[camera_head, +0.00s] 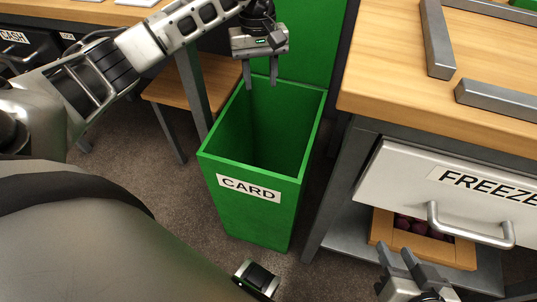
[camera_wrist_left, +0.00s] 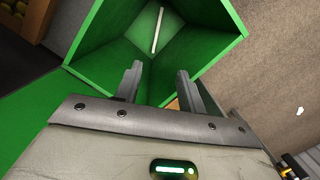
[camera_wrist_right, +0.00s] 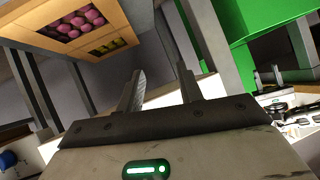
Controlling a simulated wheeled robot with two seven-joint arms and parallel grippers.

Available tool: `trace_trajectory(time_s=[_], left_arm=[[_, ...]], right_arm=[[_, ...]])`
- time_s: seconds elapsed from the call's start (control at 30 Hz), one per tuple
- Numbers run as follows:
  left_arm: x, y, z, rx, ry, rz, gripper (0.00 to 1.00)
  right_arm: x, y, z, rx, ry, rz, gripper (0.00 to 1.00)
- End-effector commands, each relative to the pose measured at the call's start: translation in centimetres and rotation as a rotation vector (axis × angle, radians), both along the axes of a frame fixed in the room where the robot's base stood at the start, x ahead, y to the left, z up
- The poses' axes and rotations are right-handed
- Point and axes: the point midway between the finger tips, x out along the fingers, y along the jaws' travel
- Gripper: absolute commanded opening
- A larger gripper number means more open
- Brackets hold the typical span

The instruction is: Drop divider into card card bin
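The green card bin (camera_head: 252,200), labelled CARD, stands open-topped on the floor; it also shows in the left wrist view (camera_wrist_left: 95,45). A thin pale strip (camera_wrist_left: 157,30), which looks like the divider, lies deep inside the bin in the left wrist view. The head view does not show the bin's bottom. My left gripper (camera_head: 261,82) is above the bin's far rim, fingers apart, with nothing between them; it also shows in the left wrist view (camera_wrist_left: 157,82). My right gripper (camera_head: 398,262) is open and empty, low by the right-hand bench; it also shows in the right wrist view (camera_wrist_right: 163,92).
A wooden bench (camera_head: 400,85) with grey metal bars (camera_head: 437,40) stands on the right. Its FREEZE-labelled drawer (camera_head: 450,190) has a handle. Below is a wooden crate (camera_head: 460,250) with dark round things. A small wooden stool (camera_head: 215,85) stands behind the bin at left.

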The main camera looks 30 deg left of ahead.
Motion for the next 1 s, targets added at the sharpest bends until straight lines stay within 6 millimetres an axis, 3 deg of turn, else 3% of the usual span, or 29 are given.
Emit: trace_trajectory(time_s=[0.03, 0.2, 0.43, 0.63, 1.0], left_arm=[[0.2, 0.2, 1.8, 0.002, -0.005, 0.001, 0.4], [0.6, 0.5, 5.9, 0.001, -0.003, 0.002, 0.4], [0.9, 0.8, 9.7, 0.001, -0.001, 0.001, 0.4], [0.9, 0.9, 10.9, 0.0, 0.001, 0.001, 0.4], [0.9, 0.9, 10.9, 0.0, 0.001, 0.001, 0.4]], right_arm=[[-0.1, -0.1, -0.1, -0.008, 0.018, -0.001, 0.36], [0.0, -0.5, -0.5, -0.02, 0.055, -0.011, 0.36], [0.0, -0.6, -1.0, -0.034, 0.09, -0.012, 0.36], [-0.2, -0.7, -1.4, -0.039, 0.108, -0.011, 0.36], [-0.2, -0.7, -1.4, -0.039, 0.108, -0.012, 0.36]])
